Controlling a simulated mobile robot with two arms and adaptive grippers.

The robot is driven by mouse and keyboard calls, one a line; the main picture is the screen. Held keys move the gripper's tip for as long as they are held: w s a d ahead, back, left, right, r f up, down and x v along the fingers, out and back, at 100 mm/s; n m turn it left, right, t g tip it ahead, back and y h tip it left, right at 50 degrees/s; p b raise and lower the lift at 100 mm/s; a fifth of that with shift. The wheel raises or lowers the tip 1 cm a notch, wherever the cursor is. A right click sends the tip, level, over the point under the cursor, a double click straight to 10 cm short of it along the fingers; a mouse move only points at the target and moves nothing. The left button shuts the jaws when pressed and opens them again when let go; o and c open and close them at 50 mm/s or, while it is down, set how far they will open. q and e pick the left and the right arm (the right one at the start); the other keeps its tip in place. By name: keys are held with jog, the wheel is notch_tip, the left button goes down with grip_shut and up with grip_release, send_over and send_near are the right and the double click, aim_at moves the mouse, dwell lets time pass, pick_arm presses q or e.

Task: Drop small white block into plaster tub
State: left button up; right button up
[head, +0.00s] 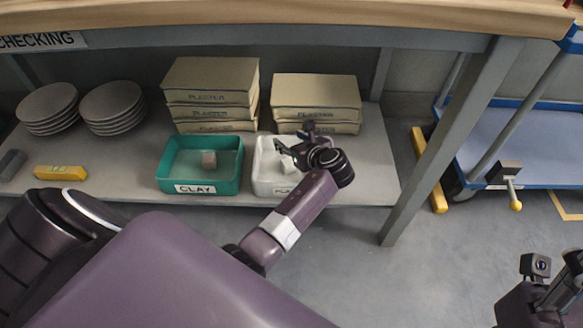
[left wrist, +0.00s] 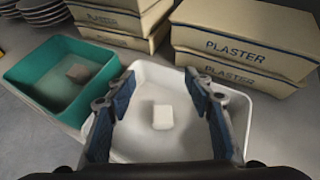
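The white plaster tub (head: 262,178) stands on the lower shelf, right of the green clay tub. It fills the middle of the left wrist view (left wrist: 240,110). The small white block (left wrist: 163,117) appears to lie on the floor of the white tub, and it shows partly under my gripper in the head view (head: 289,166). My left gripper (head: 296,146) is over the white tub. Its blue-padded fingers (left wrist: 160,100) are wide apart, with clear gaps to the block on both sides. My right gripper (head: 550,290) is at the bottom right, away from the shelf; its fingertips are unclear.
The green clay tub (head: 170,180) holds a grey-brown block (head: 209,159). Plaster boxes (head: 213,80) are stacked behind it, and more boxes (head: 316,95) stand behind the white tub. Plates (head: 112,103) are stacked at left. The table leg (head: 440,135) is at right; the tabletop overhangs.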

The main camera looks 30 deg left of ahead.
pick_arm(q)
jog(key=v, duration=1.2)
jog(key=shift+f, duration=0.1)
